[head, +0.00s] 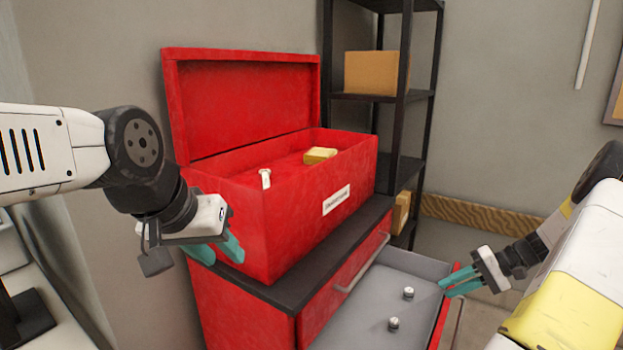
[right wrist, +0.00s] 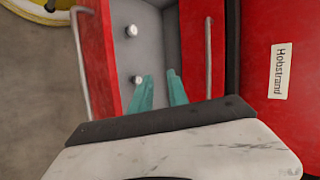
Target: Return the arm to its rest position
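My left gripper (head: 217,253) has teal fingers. It hangs beside the left front corner of the red toolbox (head: 310,225), with its fingers apart and nothing seen between them. My right gripper (head: 444,284) is by the right side of the open grey drawer (head: 365,285). In the right wrist view its teal fingers (right wrist: 161,78) are apart and empty, over the drawer. Two small metal pieces lie in the drawer, one further back (head: 408,293) and one nearer (head: 393,324). They also show in the right wrist view (right wrist: 131,31), clear of the fingers.
The red toolbox lid (head: 240,100) stands open. A yellow block (head: 320,155) is in the box, and a small white piece (head: 265,178) is at its front left rim. A black shelf (head: 400,95) with cardboard boxes (head: 371,72) stands behind.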

